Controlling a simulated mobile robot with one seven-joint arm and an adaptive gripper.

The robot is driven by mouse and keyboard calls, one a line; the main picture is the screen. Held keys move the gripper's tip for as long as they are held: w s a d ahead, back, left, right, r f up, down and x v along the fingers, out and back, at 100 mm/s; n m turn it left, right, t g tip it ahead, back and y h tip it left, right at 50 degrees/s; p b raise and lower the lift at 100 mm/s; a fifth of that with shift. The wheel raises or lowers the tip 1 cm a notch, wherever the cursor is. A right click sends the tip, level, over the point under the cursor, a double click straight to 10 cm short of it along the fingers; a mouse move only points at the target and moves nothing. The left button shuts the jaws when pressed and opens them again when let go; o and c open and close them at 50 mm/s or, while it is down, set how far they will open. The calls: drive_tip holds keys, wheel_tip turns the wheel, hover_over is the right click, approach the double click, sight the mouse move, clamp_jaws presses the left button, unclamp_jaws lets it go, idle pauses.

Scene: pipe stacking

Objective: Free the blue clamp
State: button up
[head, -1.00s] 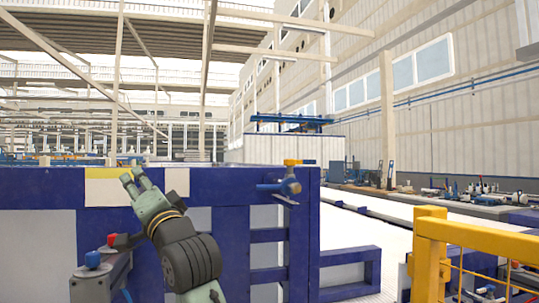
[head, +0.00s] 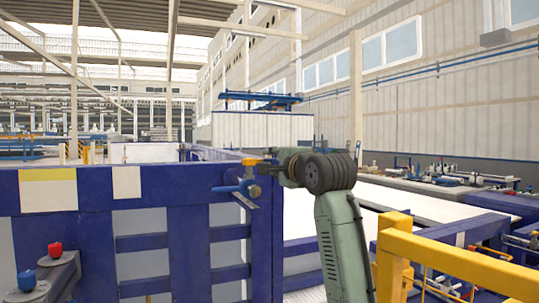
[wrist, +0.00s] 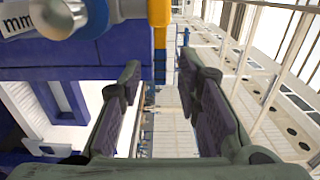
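The blue clamp (head: 238,190) sits at the top right corner of the blue frame (head: 165,190), with a yellow piece (head: 258,162) above it. My gripper (head: 272,162) is just right of the clamp in the head view, pointing left, partly hidden behind my own wrist. In the wrist view my gripper (wrist: 160,68) has its fingers apart with nothing held between them. A blue and silver part of the clamp (wrist: 75,15) shows at the upper left. Whether a finger touches the clamp I cannot tell.
A yellow railing (head: 450,260) stands at the lower right. A workbench with tools (head: 440,180) runs along the right wall.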

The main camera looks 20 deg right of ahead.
drive_tip(key=shift+w+p, duration=0.6)
drive_tip(key=shift+w, duration=1.45)
drive_tip(key=shift+c, duration=0.3)
clamp_jaws()
